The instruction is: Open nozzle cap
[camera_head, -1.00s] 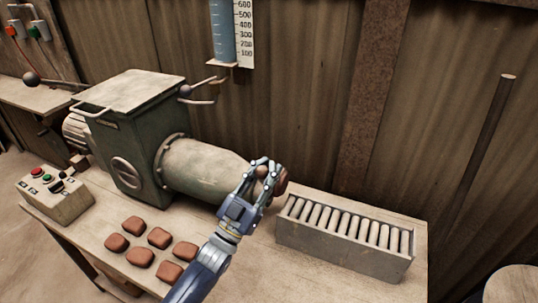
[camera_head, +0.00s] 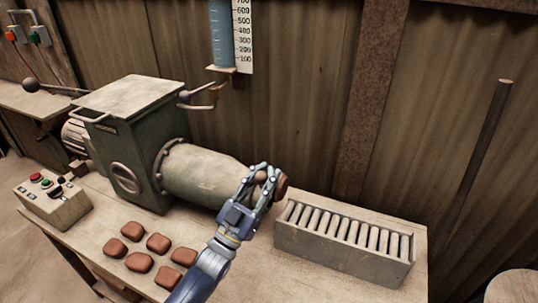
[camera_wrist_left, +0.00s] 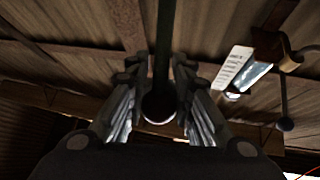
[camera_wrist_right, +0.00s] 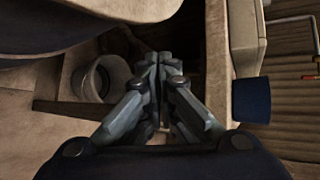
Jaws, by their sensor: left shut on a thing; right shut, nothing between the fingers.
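The green machine's pale nozzle barrel (camera_head: 205,175) points right across the table. At its right end a reddish-brown piece (camera_head: 283,187) shows, partly covered by my left gripper (camera_head: 262,180). My left gripper is shut at this end, where a small rounded knob shows between its fingers. In the left wrist view, the left fingers (camera_wrist_left: 160,105) flank a dark rod with a rounded end (camera_wrist_left: 158,108). The cap's outline is mostly hidden behind the fingers. My right gripper (camera_wrist_right: 158,75) is shut and empty in the right wrist view; it is outside the head view.
A grey roller tray (camera_head: 335,258) stands just right of the nozzle. Several brown clay pieces (camera_head: 140,262) lie in front of the machine. A control box (camera_head: 50,200) stands at left. A measuring tube (camera_head: 222,35) hangs on the wall. The right wrist view shows a bucket (camera_wrist_right: 83,82).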

